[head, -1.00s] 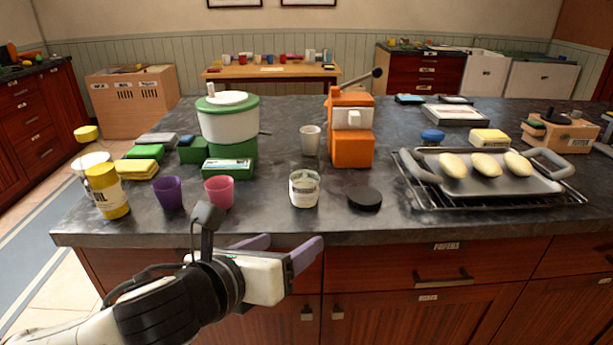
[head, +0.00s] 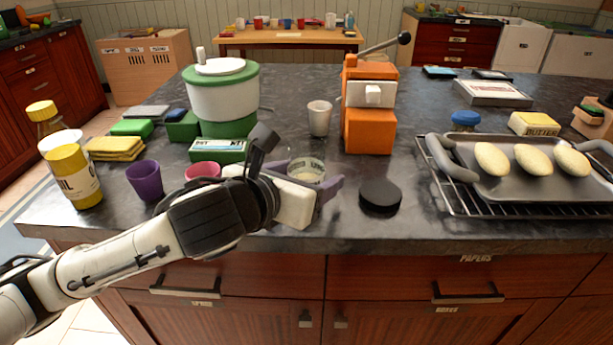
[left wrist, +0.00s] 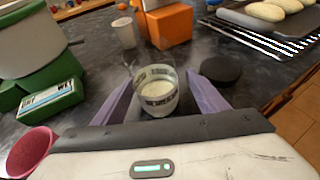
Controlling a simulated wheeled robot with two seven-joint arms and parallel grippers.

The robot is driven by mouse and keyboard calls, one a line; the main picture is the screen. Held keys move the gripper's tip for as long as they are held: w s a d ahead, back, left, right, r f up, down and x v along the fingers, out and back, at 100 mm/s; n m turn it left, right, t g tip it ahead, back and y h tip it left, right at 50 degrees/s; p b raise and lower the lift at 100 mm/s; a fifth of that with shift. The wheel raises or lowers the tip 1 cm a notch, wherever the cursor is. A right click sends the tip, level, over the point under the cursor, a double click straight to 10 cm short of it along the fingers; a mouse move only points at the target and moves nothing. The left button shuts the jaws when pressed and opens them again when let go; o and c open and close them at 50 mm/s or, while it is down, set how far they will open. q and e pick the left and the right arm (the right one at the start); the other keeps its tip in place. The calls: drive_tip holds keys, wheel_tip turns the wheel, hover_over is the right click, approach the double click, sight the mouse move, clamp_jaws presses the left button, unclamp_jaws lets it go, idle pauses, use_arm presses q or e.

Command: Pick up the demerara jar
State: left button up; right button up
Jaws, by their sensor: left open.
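The demerara jar is a clear glass jar (head: 306,170) with a printed label and pale contents, open at the top. It stands upright near the counter's front edge, partly hidden by my gripper in the head view. In the left wrist view the jar (left wrist: 157,90) stands between the two purple fingers. My left gripper (head: 328,187) is open around the jar, with a finger on each side; its fingertips also show in the left wrist view (left wrist: 160,85). I cannot tell whether either finger touches the glass. My right gripper is not in view.
A black round lid (head: 380,196) lies just right of the jar. A pink cup (head: 203,170) and a purple cup (head: 145,181) stand to the left. An orange machine (head: 369,128) and a grey cup (head: 319,118) are behind. A tray with rolls (head: 480,181) is at right.

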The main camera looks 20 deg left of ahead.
sight(315, 170)
use_arm(q)
drive_tip(key=x, duration=0.4)
drive_tip(key=shift+w+a, duration=0.2)
drive_tip(key=shift+a, duration=0.05)
drive_tip(key=c, duration=1.2)
wheel_tip(315, 170, up, 10)
drive_tip(key=p, duration=0.2)
